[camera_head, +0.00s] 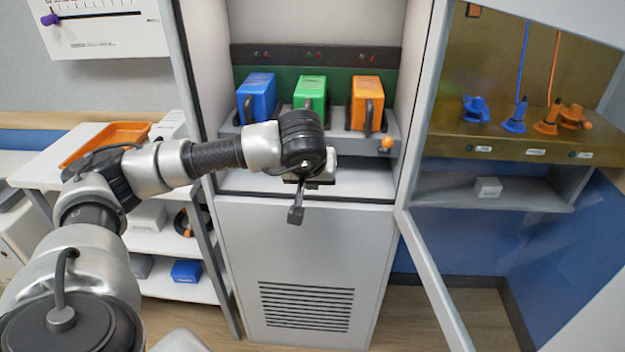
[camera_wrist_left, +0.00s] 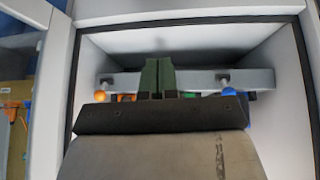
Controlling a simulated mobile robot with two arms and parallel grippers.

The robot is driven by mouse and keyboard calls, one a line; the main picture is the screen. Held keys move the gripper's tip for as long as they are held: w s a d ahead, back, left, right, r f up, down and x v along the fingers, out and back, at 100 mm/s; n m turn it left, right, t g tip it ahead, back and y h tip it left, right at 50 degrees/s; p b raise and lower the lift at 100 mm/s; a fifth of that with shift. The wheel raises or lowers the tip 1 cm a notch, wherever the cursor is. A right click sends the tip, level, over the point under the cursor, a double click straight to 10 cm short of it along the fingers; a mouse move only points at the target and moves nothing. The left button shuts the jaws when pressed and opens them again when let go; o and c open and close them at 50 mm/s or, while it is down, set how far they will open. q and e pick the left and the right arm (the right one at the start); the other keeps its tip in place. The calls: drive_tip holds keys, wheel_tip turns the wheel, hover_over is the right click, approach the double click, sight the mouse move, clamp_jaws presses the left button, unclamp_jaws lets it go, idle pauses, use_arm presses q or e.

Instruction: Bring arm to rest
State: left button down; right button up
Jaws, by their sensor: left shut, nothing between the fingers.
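My left arm reaches in from the left in the head view. Its gripper (camera_head: 296,213) is in front of the open cabinet bay, pointing down and toward me, below the shelf with the blocks. In the left wrist view the two dark green fingers (camera_wrist_left: 158,78) are together with nothing between them. A blue block (camera_head: 257,97), a green block (camera_head: 310,93) and an orange block (camera_head: 367,101), each with a dark handle, stand in a row on the shelf. The wrist partly covers the green block's front. My right gripper is not in view.
The white cabinet (camera_head: 290,290) has a vented lower front. A framed clear door (camera_head: 437,285) stands open on the right. An orange knob (camera_head: 387,143) sits at the shelf's right end. A white rack with an orange tray (camera_head: 105,145) stands on the left, close to my arm.

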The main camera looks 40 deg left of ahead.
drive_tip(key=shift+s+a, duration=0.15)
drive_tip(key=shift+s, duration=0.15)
